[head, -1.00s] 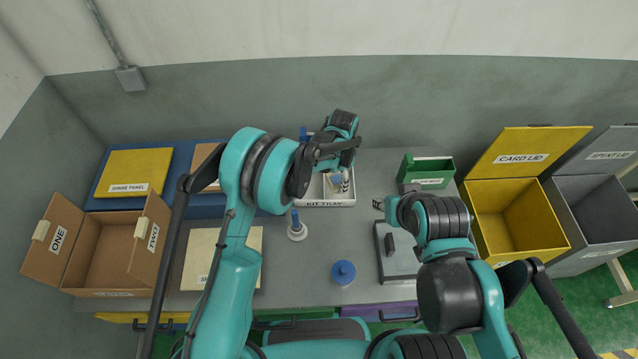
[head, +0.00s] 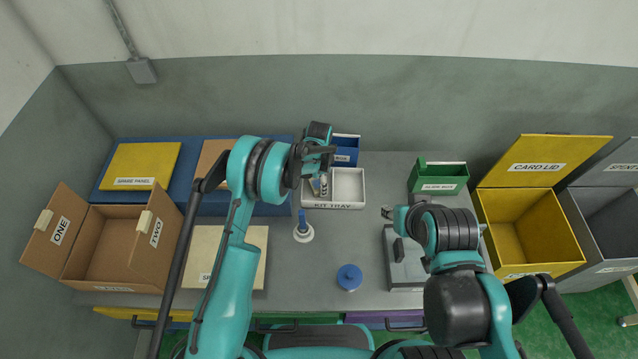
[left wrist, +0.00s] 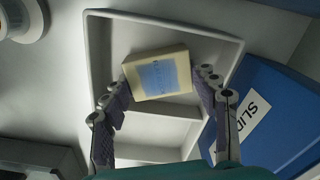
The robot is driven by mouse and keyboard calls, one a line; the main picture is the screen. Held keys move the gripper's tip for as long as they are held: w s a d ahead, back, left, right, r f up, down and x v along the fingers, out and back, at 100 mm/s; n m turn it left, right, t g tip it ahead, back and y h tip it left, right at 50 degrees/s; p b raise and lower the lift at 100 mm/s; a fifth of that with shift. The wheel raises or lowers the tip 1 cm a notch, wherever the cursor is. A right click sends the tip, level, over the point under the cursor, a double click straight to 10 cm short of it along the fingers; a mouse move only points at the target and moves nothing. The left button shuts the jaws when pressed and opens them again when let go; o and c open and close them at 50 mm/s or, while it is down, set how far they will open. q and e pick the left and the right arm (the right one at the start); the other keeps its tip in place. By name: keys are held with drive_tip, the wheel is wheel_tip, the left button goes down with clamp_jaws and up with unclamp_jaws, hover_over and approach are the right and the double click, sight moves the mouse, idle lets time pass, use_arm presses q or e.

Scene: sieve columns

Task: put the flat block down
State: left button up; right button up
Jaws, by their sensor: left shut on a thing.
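The flat block is cream with a blue patch and shows in the left wrist view (left wrist: 158,75). My left gripper (left wrist: 164,88) is shut on it, with a finger at each end. The block is over the white kit tray (left wrist: 232,50), within the outline of one compartment; whether it touches the floor I cannot tell. In the head view my left gripper (head: 318,182) is at the left part of the kit tray (head: 335,206) and mostly hides the block. My right gripper (head: 387,212) is near the grey device, and its fingers are too small to read.
A blue bin (head: 345,157) stands right behind the tray. A white-based bottle (head: 303,232) and a blue-topped jar (head: 349,278) stand in front. A green box (head: 438,184) and a grey device (head: 405,272) are to the right. Bare table lies between them.

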use_arm(q)
drive_tip(key=shift+r, duration=0.1)
drive_tip(key=o, duration=0.7)
drive_tip(key=shift+f, duration=0.25)
drive_tip(key=o, duration=0.5)
drive_tip(key=shift+c, duration=0.2)
drive_tip(key=shift+r, duration=0.1)
drive_tip(key=shift+r, duration=0.35)
wheel_tip(320, 180, up, 12)
drive_tip(key=p, duration=0.2)
drive_tip(key=shift+f+p, duration=0.15)
drive_tip(key=shift+p, duration=0.2)
